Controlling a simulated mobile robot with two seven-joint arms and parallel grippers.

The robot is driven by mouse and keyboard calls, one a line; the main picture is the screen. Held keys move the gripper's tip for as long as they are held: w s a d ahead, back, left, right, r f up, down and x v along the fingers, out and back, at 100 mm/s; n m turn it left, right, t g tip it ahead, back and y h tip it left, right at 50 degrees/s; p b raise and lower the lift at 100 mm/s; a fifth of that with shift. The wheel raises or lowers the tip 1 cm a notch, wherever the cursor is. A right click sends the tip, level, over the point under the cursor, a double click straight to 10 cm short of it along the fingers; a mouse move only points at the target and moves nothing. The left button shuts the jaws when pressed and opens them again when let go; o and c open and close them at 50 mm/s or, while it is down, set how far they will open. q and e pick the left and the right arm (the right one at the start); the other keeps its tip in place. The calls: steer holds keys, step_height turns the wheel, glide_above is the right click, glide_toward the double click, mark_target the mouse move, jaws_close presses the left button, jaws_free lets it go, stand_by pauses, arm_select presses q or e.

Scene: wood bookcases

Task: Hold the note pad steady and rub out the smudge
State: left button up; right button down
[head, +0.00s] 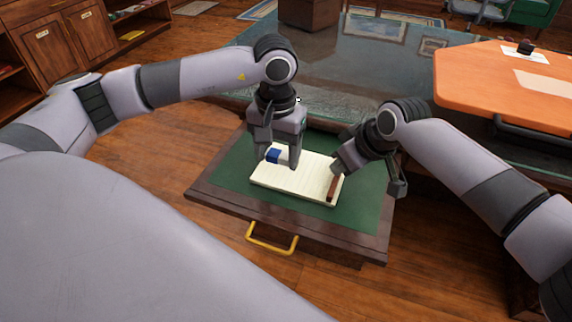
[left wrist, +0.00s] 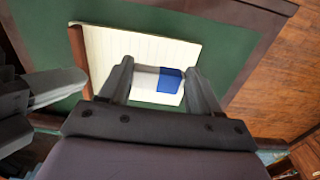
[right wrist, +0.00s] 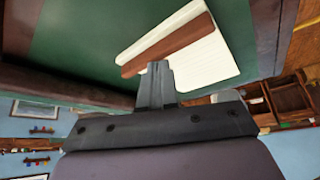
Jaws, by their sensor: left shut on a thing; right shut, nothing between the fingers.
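The note pad (head: 290,184) lies flat on a green surface, its cream ruled page up and a brown strip (head: 332,188) along its right end. My left gripper (head: 279,161) is over the pad, shut on a white and blue eraser (left wrist: 170,80). The eraser's blue end (head: 272,156) shows at the pad's far left part. My right gripper (head: 338,170) is shut and empty, its tips at the brown strip; in the right wrist view the tips (right wrist: 157,68) overlap the strip's edge, and I cannot tell whether they press on it. I cannot make out a smudge; the eraser and fingers hide part of the page.
The green surface (head: 225,183) has a dark wood border and a yellow handle (head: 272,243) at its front. A dark glossy tabletop (head: 360,70) lies behind it. An orange-topped table (head: 490,85) stands to the right. Green surface is clear left of the pad.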

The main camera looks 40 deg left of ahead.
arm_select(q)
steer(key=shift+r, duration=0.15)
arm_select(e)
steer(key=shift+s+d+f, duration=0.1)
steer(key=shift+d+f, duration=0.05)
steer(key=shift+f, duration=0.1)
